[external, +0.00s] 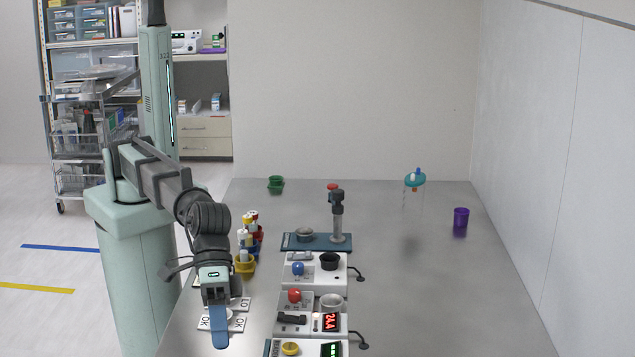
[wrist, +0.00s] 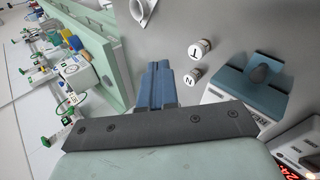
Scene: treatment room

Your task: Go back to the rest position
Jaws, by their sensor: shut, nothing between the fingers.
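My gripper (external: 220,328) hangs with its blue fingers pointing down at the near left of the grey table (external: 420,290). No rest position is marked in either view.
Devices with knobs and displays (external: 308,312) stand right of my gripper. Behind are a blue-based stand (external: 337,222), a rack of coloured-cap tubes (external: 246,260) and a green cup (external: 276,184). A teal-lidded clear container (external: 414,182) and purple cup (external: 461,217) stand right. The table's right front is clear.

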